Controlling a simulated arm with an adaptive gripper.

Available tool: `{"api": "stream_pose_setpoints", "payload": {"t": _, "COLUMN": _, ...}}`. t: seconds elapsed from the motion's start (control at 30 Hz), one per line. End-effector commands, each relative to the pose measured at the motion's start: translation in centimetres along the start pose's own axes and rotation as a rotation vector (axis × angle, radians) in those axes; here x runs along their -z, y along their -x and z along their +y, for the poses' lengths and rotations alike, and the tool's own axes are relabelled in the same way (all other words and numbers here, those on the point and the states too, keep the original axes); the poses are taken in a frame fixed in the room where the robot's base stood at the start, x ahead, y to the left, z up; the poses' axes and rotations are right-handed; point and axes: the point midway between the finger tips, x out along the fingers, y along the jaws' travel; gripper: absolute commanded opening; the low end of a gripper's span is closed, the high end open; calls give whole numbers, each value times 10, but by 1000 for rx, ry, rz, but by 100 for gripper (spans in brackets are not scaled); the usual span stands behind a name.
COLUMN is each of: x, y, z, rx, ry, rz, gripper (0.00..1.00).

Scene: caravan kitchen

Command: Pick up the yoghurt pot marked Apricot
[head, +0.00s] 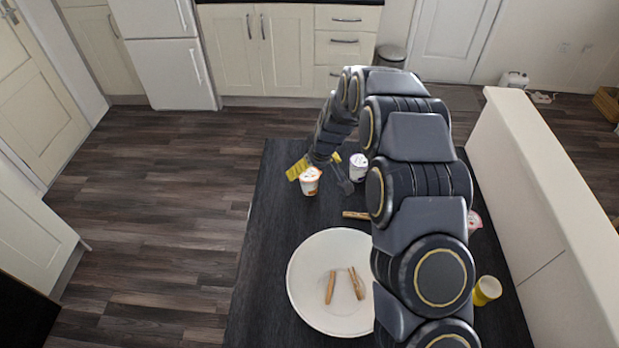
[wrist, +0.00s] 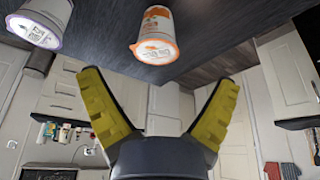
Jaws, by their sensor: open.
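A white yoghurt pot with an orange band and lid rim (head: 310,183) stands near the far left of the dark table. It also shows in the wrist view (wrist: 155,38), just beyond the fingertips; its lettering is too small to read. My gripper (head: 316,165) has yellow fingers, spread open and empty, close to this pot. In the wrist view my gripper (wrist: 160,80) has nothing between its fingers. A second white pot with a purple rim (wrist: 42,20) stands to the right of the orange one in the head view (head: 358,168). A pot with a pinkish rim (head: 474,221) is partly hidden behind my arm.
A large white plate (head: 303,267) holds two wooden pieces (head: 330,288). Another wooden piece (head: 354,215) lies beyond the plate. A yellow cup (head: 487,290) lies or stands at the right. A cream partition (head: 545,190) borders the table's right side. The table's left strip is clear.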

Motion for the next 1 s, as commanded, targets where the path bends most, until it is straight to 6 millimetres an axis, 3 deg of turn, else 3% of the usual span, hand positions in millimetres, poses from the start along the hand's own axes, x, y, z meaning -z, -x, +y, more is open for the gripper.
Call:
{"api": "stream_pose_setpoints", "payload": {"t": 0.57, "x": 2, "y": -48, "z": 2, "rx": -7, "ry": 9, "rz": 8, "gripper": 91}}
{"api": "stream_pose_setpoints", "payload": {"t": 0.83, "x": 3, "y": -83, "z": 4, "rx": -7, "ry": 9, "rz": 7, "gripper": 91}}
{"api": "stream_pose_setpoints", "payload": {"t": 1.0, "x": 4, "y": -89, "z": 4, "rx": -7, "ry": 8, "rz": 8, "gripper": 91}}
